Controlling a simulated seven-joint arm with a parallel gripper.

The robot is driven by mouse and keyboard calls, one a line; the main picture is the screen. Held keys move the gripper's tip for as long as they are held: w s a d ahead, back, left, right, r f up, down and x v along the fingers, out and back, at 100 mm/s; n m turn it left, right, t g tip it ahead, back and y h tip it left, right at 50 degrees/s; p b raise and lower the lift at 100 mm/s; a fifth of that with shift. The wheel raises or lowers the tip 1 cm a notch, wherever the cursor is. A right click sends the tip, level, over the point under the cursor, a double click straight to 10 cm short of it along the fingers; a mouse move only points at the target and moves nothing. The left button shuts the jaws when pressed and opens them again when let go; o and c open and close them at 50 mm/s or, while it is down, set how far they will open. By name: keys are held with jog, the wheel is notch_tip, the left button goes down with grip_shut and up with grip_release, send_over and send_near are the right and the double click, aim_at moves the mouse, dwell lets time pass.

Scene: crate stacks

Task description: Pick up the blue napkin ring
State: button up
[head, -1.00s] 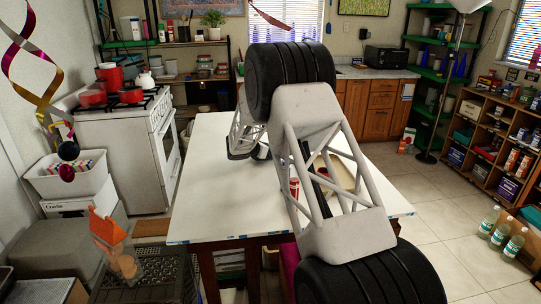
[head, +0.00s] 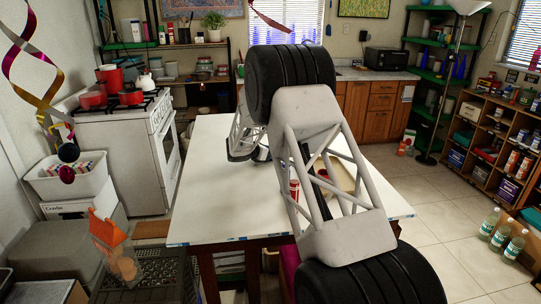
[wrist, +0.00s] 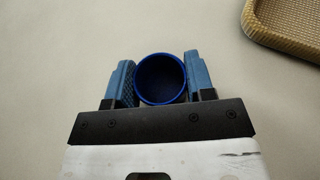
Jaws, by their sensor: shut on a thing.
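The blue napkin ring (wrist: 160,79) shows in the wrist view as a round, deep-blue ring with its open end facing the camera. My gripper (wrist: 160,72) has one blue finger on each side of it, and both fingers meet its outer wall. My gripper is shut on the ring, above or at a plain pale surface; I cannot tell whether the ring touches that surface. In the head view my own arm covers much of the white table (head: 215,190), and I cannot make out the ring there.
A tan woven-textured tray (wrist: 257,27) lies at the upper right of the wrist view, apart from the ring. In the head view a red and white can (head: 294,188) stands on the table, partly behind my arm. The table's left half is clear.

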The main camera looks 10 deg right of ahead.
jog(key=shift+r, duration=0.1)
jog(key=shift+r, duration=0.85)
jog(key=shift+s+r, duration=0.1)
jog(key=shift+r, duration=0.85)
jog(key=s, duration=1)
jog(key=s+r, duration=0.1)
jog(key=s, duration=0.4)
jog(key=shift+s+r, duration=0.1)
jog(key=shift+s, duration=0.3)
